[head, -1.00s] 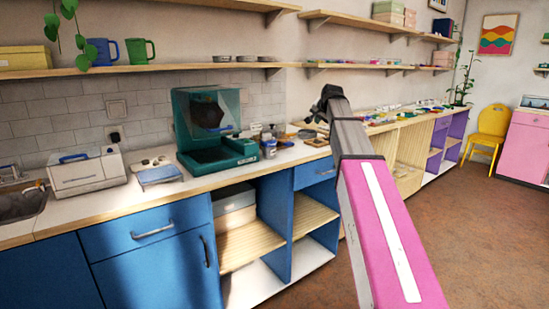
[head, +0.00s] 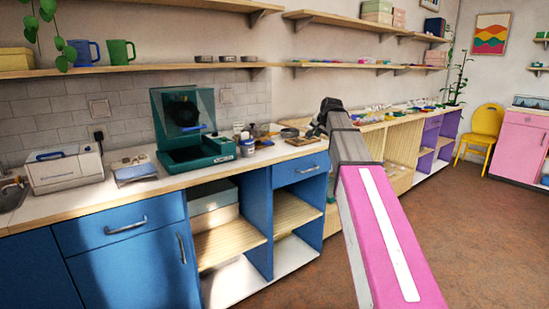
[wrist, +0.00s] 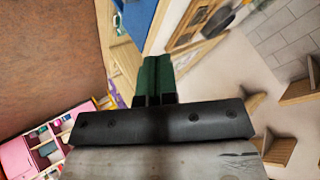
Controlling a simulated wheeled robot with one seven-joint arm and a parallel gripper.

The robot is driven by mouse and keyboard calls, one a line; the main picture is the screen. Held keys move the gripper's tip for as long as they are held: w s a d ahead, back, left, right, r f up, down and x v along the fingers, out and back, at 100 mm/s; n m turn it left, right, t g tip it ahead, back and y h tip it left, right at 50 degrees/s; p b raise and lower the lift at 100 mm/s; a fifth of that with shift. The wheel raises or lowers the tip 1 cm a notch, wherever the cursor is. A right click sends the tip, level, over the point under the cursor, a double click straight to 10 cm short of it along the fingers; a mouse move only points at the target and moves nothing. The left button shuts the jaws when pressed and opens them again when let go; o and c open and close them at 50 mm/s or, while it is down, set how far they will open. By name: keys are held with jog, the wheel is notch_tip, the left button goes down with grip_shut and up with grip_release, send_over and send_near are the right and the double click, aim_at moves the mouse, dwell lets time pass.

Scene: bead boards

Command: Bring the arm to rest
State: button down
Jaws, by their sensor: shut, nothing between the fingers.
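My pink and grey arm reaches forward from the lower right of the head view, over the floor in front of the counter. The dark wrist at its far end (head: 328,114) shows close to the counter edge in that picture. The fingertips are hidden there. In the wrist view, my gripper (wrist: 157,78) has its two dark green fingers together, with nothing seen between them. It appears to be in free space, touching nothing that I can see.
A white counter with blue cabinets (head: 120,222) runs along the left. On it stand a teal machine with a clear lid (head: 186,130), a white box-like device (head: 63,168) and small jars. Shelves (head: 150,68) hang above. Brown floor (head: 465,225) is clear at the right, before a yellow chair (head: 484,130).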

jog(key=s+f+n+g+h, duration=0.1)
jog(key=s+f+n+g, duration=0.2)
jog(key=s+f, duration=1.4)
jog(key=s+f+n+g, duration=0.3)
jog(key=s+f+g, duration=0.2)
jog(key=s+f, duration=1.3)
notch_tip(320, 180, down, 8)
jog(key=shift+s+a+f+h, duration=0.2)
jog(key=shift+s+h, duration=0.05)
jog(key=shift+h, duration=0.15)
